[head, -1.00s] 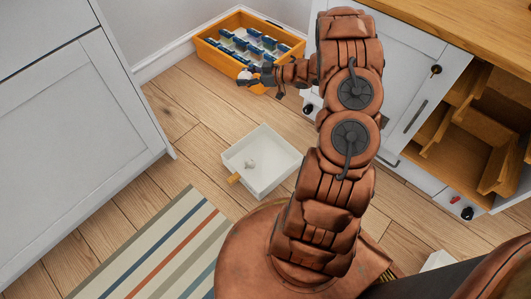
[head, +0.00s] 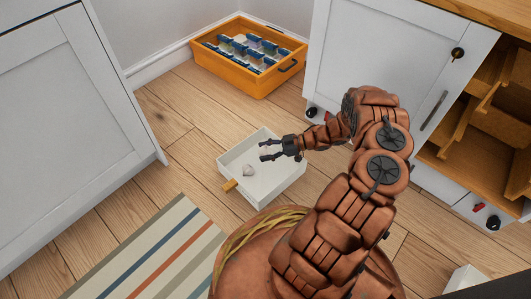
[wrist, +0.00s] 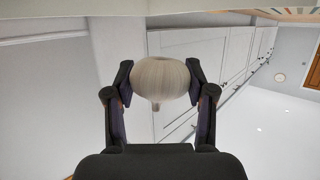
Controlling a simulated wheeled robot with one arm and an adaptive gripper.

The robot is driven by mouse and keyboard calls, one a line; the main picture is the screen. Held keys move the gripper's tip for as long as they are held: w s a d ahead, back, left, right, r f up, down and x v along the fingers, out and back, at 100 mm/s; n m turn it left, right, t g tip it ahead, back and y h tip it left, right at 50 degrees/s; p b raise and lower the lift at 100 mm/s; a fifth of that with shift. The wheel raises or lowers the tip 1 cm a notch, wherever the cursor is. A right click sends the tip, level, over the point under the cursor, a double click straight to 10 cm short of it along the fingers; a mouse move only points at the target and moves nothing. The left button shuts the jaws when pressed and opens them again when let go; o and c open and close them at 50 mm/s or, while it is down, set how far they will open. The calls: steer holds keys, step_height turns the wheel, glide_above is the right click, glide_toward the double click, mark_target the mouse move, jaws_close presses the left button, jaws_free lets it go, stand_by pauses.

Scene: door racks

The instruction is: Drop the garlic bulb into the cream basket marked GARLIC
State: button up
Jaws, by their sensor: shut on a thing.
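A pale garlic bulb (wrist: 160,80) sits between the two fingertips of my gripper (wrist: 160,78) in the wrist view, touched on both sides. In the head view my gripper (head: 267,150) is above the cream basket (head: 284,185), a shallow open square box on the floor. The held bulb is hard to make out there against the pale box. Another small whitish, bulb-like thing (head: 248,170) shows inside the basket. A small orange-brown tag (head: 230,184) is at its front left; I cannot read any marking.
An orange wooden crate (head: 243,85) with rows of blue-topped packets stands by the back wall. White cabinets stand at left (head: 75,130) and right (head: 375,60), with open wooden drawers (head: 480,130) far right. A striped rug (head: 150,255) lies in front.

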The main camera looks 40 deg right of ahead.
mark_target(266, 146)
steer(key=shift+f+b, duration=0.7)
steer(key=shift+f, duration=2.15)
steer(key=o, duration=1.2)
steer(key=shift+c, duration=0.2)
steer(key=shift+r, duration=0.1)
steer(key=shift+r, duration=4.9)
steer(key=shift+r, duration=0.1)
